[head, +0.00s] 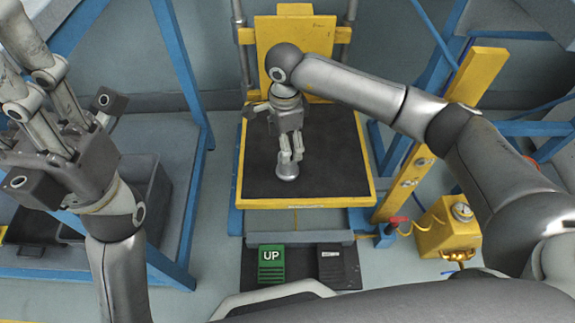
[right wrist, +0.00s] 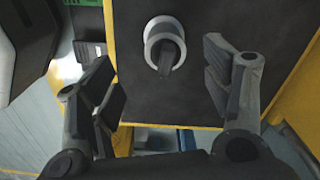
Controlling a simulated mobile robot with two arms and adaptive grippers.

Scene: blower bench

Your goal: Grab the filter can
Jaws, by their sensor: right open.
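The filter can (head: 287,171) is a small silvery cylinder standing on the black top of the yellow-edged lift table (head: 305,203). In the right wrist view the can (right wrist: 152,39) shows end-on as a pale ring around a dark middle. My right gripper (head: 291,154) hangs over the can in the head view and covers part of it. In the wrist view its fingers (right wrist: 163,75) are spread, with the can seen between and beyond them; nothing is gripped. My left gripper (head: 45,70) is raised at the far left, its fingertips partly cut off.
A green UP pedal (head: 271,269) and a dark pedal (head: 338,268) lie before the table. A yellow box with a gauge (head: 445,236) stands at the right. Blue frames (head: 180,70) flank the table; a dark bin (head: 158,192) is at the left. The tabletop around the can is clear.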

